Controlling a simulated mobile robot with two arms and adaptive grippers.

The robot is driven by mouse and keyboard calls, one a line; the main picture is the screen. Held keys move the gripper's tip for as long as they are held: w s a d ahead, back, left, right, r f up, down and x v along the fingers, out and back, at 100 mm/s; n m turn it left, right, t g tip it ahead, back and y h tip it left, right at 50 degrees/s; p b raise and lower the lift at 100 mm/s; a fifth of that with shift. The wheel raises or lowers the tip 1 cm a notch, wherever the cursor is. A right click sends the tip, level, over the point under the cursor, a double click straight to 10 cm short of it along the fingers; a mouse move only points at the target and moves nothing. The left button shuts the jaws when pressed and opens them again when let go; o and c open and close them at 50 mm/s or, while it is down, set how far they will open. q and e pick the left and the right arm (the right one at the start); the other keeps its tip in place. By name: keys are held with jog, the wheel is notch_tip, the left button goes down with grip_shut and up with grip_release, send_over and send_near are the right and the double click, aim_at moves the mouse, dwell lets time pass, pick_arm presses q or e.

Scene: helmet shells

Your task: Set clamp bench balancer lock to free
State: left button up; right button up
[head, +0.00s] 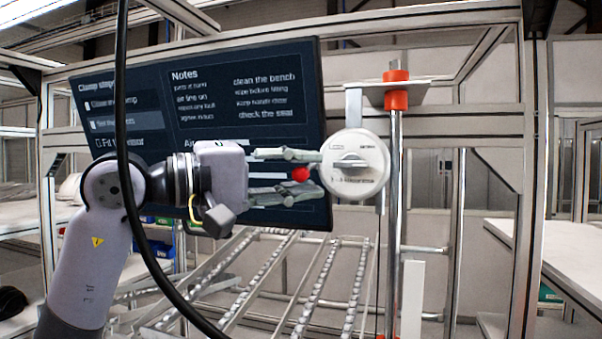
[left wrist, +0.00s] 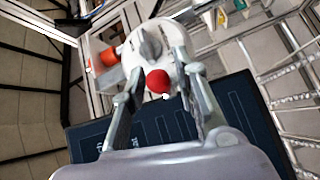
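The balancer lock appears to be the round white dial (head: 368,182) with a grey raised bar across its face, mounted beside a vertical metal post. Its small lettering is too blurred to read surely. A red ball (head: 300,174) is at the dial's left side. My left gripper (head: 321,171) is open, with one finger above and one below the ball, tips close to the dial's left edge. In the left wrist view, the ball (left wrist: 157,82) lies between the spread fingers (left wrist: 158,63) with gaps on both sides; the dial (left wrist: 133,50) is just beyond. My right gripper is not in view.
A dark screen (head: 120,90) with notes hangs behind my left arm. The metal post (head: 395,230) carries a red-orange collar (head: 397,90). A roller rack (head: 270,275) slopes below, and a white table (head: 575,255) stands at the right. A black cable hangs in front of my arm.

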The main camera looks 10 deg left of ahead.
pick_arm(q)
jog(key=shift+d, duration=0.1)
grip_shut()
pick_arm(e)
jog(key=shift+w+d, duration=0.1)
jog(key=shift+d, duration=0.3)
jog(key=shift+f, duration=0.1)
